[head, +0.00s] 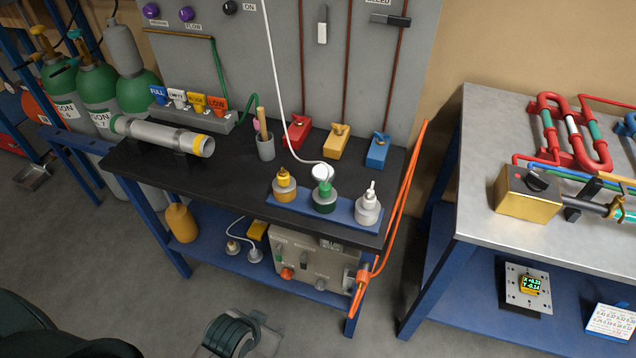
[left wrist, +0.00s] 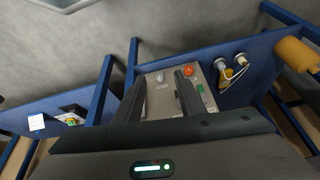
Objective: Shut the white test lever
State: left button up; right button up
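The white lever (head: 322,33) is on the grey wall panel (head: 270,60) at the top of the head view. The lever is not in the left wrist view. My left gripper (head: 250,325) is low at the bottom of the head view, in front of the bench and far from the lever. In the left wrist view its two dark fingers (left wrist: 162,82) are apart with nothing gripped between them. My right gripper is not in view.
A black lever (head: 390,20) lies crosswise right of the white one. A control box (head: 315,262) sits on the lower shelf. Orange hose (head: 405,190) hangs at the right end.

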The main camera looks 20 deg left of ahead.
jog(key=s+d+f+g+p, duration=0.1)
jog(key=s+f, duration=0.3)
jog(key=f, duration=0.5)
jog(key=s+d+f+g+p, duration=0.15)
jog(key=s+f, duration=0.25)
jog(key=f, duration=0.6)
pick_arm(q)
jog(key=w+a+r+t, duration=0.1)
jog(key=w+r+t, duration=0.3)
jog(key=w+r, duration=0.8)
jog(key=w+a+r+n+t, duration=0.1)
jog(key=w+r+t, duration=0.3)
jog(key=w+r, duration=0.9)
jog(key=w+a+r+t, duration=0.2)
jog(key=w+r+t, duration=0.3)
jog(key=w+r, duration=0.7)
notch_tip(320, 180, up, 10)
jog(key=shift+w+a+r+n, duration=0.25)
jog(key=shift+w+a+n, duration=0.05)
jog(key=shift+w+a, duration=0.1)
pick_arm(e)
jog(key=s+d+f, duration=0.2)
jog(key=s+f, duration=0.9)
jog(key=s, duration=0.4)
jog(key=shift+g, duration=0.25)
